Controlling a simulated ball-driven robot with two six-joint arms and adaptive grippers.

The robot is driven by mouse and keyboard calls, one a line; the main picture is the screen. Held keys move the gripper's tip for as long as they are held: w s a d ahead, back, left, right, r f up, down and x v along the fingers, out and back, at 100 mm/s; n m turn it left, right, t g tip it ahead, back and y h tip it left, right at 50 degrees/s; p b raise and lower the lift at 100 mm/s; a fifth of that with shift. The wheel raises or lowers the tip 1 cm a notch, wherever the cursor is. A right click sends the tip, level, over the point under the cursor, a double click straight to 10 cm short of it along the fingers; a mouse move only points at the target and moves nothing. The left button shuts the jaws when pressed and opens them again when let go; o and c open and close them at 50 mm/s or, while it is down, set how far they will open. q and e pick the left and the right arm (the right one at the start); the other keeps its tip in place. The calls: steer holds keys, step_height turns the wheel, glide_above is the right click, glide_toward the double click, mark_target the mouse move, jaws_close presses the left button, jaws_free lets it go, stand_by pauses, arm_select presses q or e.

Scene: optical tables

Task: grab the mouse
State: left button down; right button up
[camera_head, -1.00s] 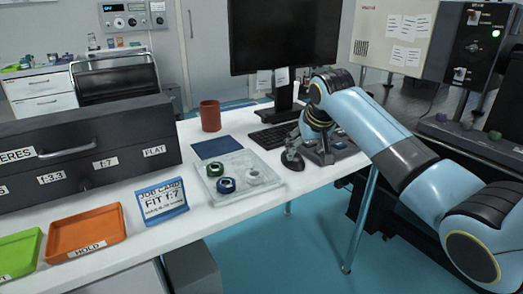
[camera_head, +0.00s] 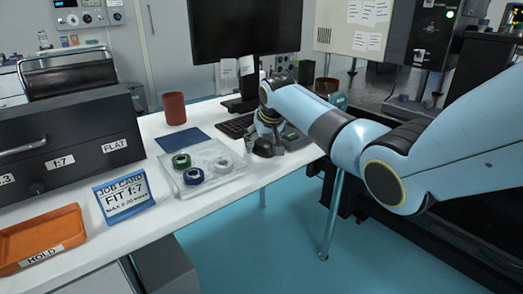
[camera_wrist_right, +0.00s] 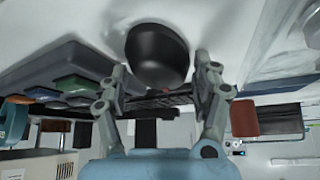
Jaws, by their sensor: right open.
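The black mouse (camera_head: 266,149) lies on the white table, right of the clear tray, partly hidden by my right gripper. In the right wrist view the rounded dark mouse (camera_wrist_right: 157,52) sits between the two fingertips, with the fingers apart on either side. My right gripper (camera_head: 268,127) reaches down over the mouse, and its fingers are hard to make out in the head view. In the wrist view my right gripper (camera_wrist_right: 160,66) is open, and I see no clear grip on the mouse. My left gripper is not in view.
A keyboard (camera_head: 238,125) and monitor (camera_head: 243,35) stand behind the mouse. A grey sorting tray (camera_wrist_right: 62,65) lies beside it.

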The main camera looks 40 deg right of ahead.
steer(key=shift+r, duration=0.1)
steer(key=c, duration=1.2)
